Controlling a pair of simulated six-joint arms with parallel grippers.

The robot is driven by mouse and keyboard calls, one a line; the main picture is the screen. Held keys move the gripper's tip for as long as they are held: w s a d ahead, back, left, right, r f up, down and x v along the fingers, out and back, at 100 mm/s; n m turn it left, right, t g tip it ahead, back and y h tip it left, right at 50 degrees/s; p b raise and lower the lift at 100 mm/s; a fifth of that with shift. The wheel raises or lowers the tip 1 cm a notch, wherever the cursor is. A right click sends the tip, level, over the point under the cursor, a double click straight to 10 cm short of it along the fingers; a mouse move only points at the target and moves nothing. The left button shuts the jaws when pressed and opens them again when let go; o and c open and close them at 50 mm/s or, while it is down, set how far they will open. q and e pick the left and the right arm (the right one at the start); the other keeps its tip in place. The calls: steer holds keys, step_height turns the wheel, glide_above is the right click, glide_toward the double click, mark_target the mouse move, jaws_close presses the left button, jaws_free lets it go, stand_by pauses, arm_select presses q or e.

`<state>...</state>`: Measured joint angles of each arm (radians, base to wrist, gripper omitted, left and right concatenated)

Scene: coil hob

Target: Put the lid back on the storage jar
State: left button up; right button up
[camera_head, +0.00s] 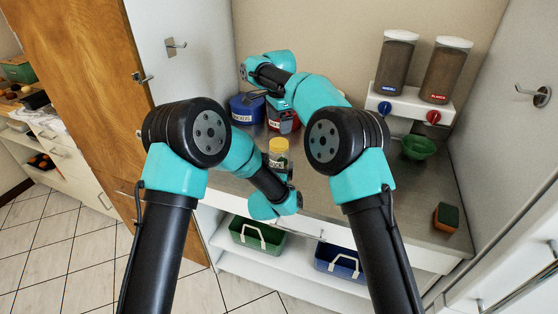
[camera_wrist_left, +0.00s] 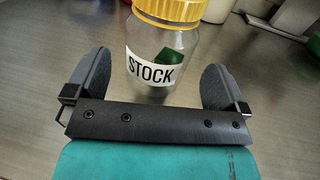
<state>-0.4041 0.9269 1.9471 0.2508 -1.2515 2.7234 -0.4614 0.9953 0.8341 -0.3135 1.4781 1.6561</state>
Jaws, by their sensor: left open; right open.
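The clear storage jar labelled STOCK (camera_wrist_left: 150,72) stands upright on the counter with a green block inside. It also shows in the head view (camera_head: 279,164). A yellow lid (camera_wrist_left: 172,9) sits on top of it, also visible in the head view (camera_head: 278,145); whether it is fully seated I cannot tell. My left gripper (camera_wrist_left: 153,85) is open, its fingers on either side of the jar's near side, not closed on it. My right gripper (camera_head: 255,96) is open near the blue canister at the back, partly hidden by its own arm.
A blue canister (camera_head: 241,112) and a red labelled canister (camera_head: 288,126) stand behind the jar. A two-part dispenser (camera_head: 410,104) hangs at the right, with a green bowl (camera_head: 418,147) below. A sponge (camera_head: 446,217) lies near the right edge. The counter right of the jar is clear.

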mark_target(277, 162)
arm_select(q)
steer(key=shift+w+d, duration=0.25)
steer(key=shift+w, duration=1.05)
steer(key=shift+w+d, duration=0.25)
steer(key=shift+w, duration=1)
steer(key=shift+c, duration=0.2)
